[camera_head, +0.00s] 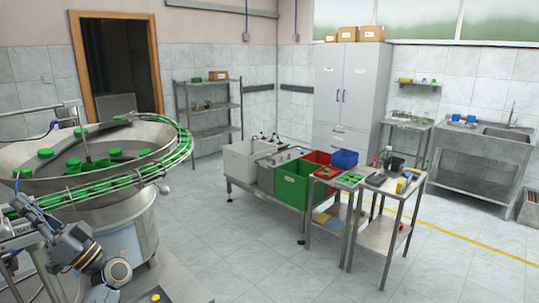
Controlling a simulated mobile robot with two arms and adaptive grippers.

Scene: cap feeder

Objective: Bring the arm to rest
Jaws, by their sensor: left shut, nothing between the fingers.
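My left arm is at the lower left corner, with its grey and dark blue wrist joints in front of the cap feeder. My left gripper (44,230) is close beside the feeder's outlet, at the bowl's lower edge. It is shut and empty, and its fingertips are hard to make out at this size. My right gripper is not in view. The cap feeder (128,235) is a large steel bowl on a round base. Several green caps (115,152) lie in the bowl, and more line its outer track.
A small steel table (381,240) with tools stands to the right. A cabinet (341,95), shelf and sink line the walls. The tiled floor in the middle is clear.

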